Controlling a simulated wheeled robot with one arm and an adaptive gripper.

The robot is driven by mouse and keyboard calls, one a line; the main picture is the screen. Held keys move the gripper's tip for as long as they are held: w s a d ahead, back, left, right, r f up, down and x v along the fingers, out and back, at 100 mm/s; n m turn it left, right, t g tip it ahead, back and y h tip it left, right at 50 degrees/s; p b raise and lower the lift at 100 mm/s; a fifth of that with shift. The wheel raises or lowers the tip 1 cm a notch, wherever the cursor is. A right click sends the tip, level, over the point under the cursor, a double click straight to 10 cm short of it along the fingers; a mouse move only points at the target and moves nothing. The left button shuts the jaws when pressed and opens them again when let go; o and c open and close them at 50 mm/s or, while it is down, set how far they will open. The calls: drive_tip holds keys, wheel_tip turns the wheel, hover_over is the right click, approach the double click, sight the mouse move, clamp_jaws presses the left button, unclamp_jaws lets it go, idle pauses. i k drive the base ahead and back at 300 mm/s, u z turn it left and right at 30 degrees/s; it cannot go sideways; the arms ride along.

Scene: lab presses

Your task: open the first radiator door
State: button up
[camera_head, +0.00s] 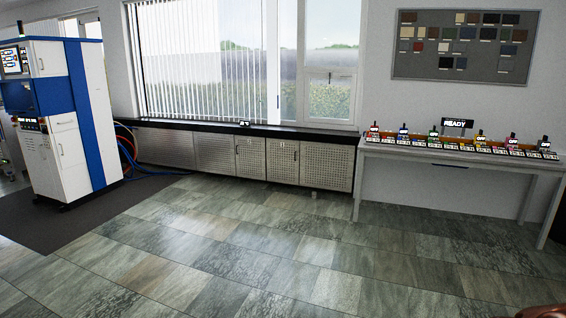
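A row of perforated metal radiator doors runs under the dark window sill (235,129) along the back wall. From left to right I see a left panel (165,146), a wider panel (215,153), a door (250,158), another door (283,163) and a right-hand door (327,167). All look shut and flush. Small dark marks, perhaps handles, show near some edges; they are too small to tell. I cannot tell which door is the first.
A white-and-blue cabinet machine (65,110) stands on a dark mat (85,218) at left, with coloured hoses (126,150) behind it. A table (460,158) with several coloured items stands at right. The tiled floor (230,250) before the radiators is clear.

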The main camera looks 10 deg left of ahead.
sight(282, 156)
drive_tip(key=u, duration=0.1)
drive_tip(key=i, duration=0.9)
drive_tip(key=u, duration=0.3)
drive_tip(key=i, duration=1.9)
drive_tip(key=u, duration=0.35)
drive_tip(key=i, duration=4.05)
drive_tip(key=z, duration=0.25)
drive_tip(key=i, duration=1.5)
drive_tip(key=z, duration=0.1)
